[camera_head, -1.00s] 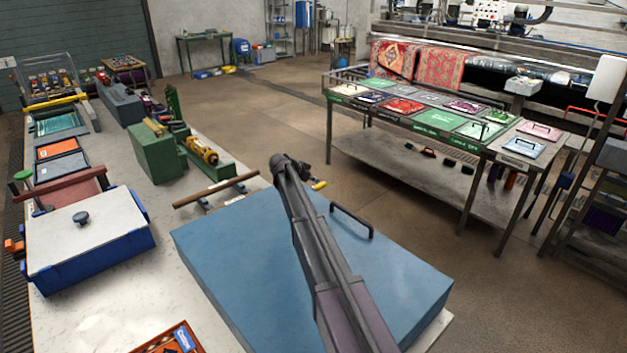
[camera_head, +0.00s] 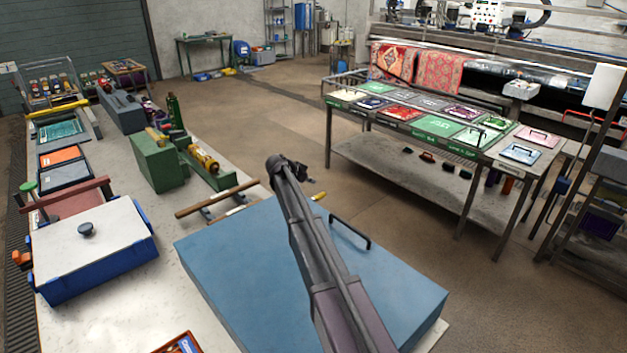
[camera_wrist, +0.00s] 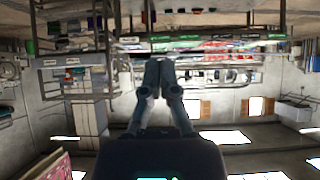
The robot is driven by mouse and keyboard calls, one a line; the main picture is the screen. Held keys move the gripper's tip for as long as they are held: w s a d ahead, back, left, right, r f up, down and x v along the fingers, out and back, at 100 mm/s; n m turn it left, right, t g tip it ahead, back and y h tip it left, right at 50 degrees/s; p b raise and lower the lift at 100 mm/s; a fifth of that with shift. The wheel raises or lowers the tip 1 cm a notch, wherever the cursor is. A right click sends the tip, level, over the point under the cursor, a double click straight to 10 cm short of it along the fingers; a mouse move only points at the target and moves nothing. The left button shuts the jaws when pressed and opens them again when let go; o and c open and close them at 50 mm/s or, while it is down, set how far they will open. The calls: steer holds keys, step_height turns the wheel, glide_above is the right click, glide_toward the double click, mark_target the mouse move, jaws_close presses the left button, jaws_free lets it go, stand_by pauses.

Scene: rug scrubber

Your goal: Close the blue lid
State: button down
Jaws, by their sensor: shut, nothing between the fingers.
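The blue lid (camera_head: 235,258) is a large, thick, flat slab at the front right end of the long workbench. It lies about level, with a black bar handle (camera_head: 350,232) near its far right edge. My arm crosses in front of its middle and hides part of it. I cannot tell whether there is a gap under it. My gripper (camera_head: 312,178) is small and partly hidden beyond the lid's far edge in the head view, apart from the handle. In the wrist view my gripper (camera_wrist: 162,68) has its fingers together, empty, and the lid does not show.
A blue box with a white knobbed lid (camera_head: 85,248) stands left on the bench (camera_head: 150,290). A brown rod (camera_head: 215,198) and a green machine (camera_head: 158,160) lie behind the lid. A metal table (camera_head: 440,180) with sample panels stands right, across open floor (camera_head: 270,115).

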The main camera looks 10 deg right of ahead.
steer(key=p+v, duration=0.5)
steer(key=v, duration=0.3)
steer(key=shift+r, duration=0.35)
steer(key=shift+d, duration=0.1)
steer(key=s+a+f+n+g+y+b, duration=0.1)
steer(key=s+f+n+y, duration=0.2)
steer(key=s, duration=1)
steer(key=s+a+f+n+g+y+b, duration=0.1)
steer(key=s+f+n+g+y+b, duration=0.1)
steer(key=s, duration=1.2)
steer(key=s+f+n+g+y+b, duration=0.1)
steer(key=s+f+n+y, duration=0.2)
steer(key=s, duration=1)
steer(key=shift+s+a+f+n+g+y, duration=0.1)
steer(key=shift+a+f+n+g+y, duration=0.1)
steer(key=shift+f+n, duration=0.75)
steer(key=shift+s+a+f+n+g+y, duration=0.1)
steer(key=shift+a+f+n+y, duration=0.1)
steer(key=shift+f+n, duration=0.8)
steer(key=shift+s+a+r+n, duration=0.15)
steer(key=shift+s+r+n, duration=0.1)
steer(key=shift+r+n, duration=0.1)
steer(key=shift+f, duration=0.1)
